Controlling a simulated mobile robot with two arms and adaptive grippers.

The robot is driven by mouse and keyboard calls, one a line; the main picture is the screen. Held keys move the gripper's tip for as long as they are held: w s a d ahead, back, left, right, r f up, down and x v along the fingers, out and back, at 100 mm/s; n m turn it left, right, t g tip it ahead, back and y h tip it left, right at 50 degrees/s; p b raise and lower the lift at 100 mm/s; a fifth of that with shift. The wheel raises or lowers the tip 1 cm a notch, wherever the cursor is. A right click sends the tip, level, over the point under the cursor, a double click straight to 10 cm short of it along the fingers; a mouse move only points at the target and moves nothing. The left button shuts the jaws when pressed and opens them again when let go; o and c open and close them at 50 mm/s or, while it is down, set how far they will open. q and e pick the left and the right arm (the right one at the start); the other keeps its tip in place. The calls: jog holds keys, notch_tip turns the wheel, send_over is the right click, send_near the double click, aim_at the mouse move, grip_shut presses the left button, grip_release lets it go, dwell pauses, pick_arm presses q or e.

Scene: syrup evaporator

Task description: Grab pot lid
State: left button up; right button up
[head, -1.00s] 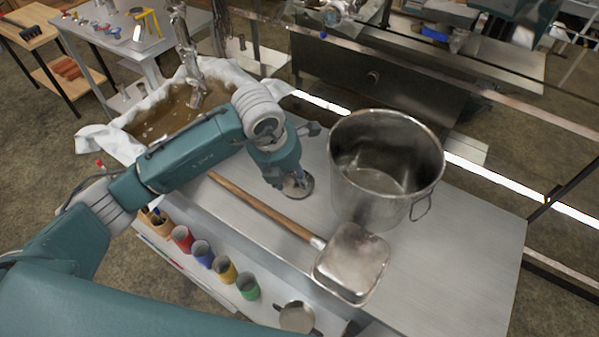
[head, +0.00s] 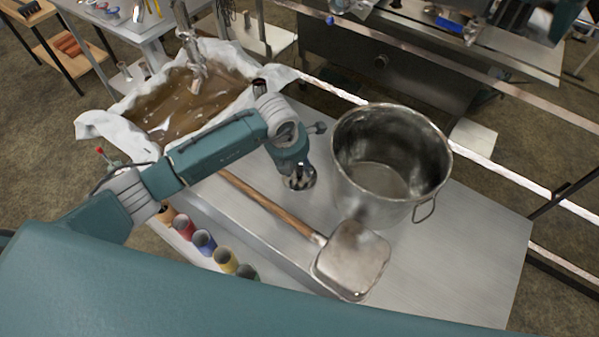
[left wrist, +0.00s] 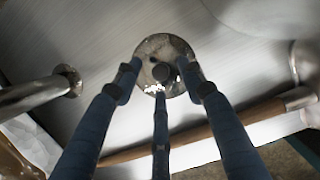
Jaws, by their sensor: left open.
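The pot lid (left wrist: 152,48) is a small round grey metal disc with a dark central knob (left wrist: 162,72). In the left wrist view it lies between the spread fingers of my left gripper (left wrist: 162,85). In the head view my left gripper (head: 298,177) points down over the lid on the steel table, left of the large pot, and mostly covers it. The gripper is open. I cannot tell whether its fingers touch the lid. My right gripper is not in view.
A large open steel pot (head: 425,180) stands close right of the gripper. A wooden-handled square metal scoop (head: 352,262) lies in front. A cloth-lined basin of brown liquid (head: 165,110) is behind left. Coloured cups (head: 204,242) line the lower front shelf. The table's right end is clear.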

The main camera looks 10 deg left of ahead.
pick_arm(q)
jog(key=shift+w+d+f, duration=0.1)
jog(key=shift+f, duration=0.45)
jog(key=shift+w+f, duration=0.15)
jog(key=shift+f, duration=0.15)
jog(key=shift+c, duration=0.7)
grip_shut()
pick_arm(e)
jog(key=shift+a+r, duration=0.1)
pick_arm(q)
jog(key=shift+r, duration=0.1)
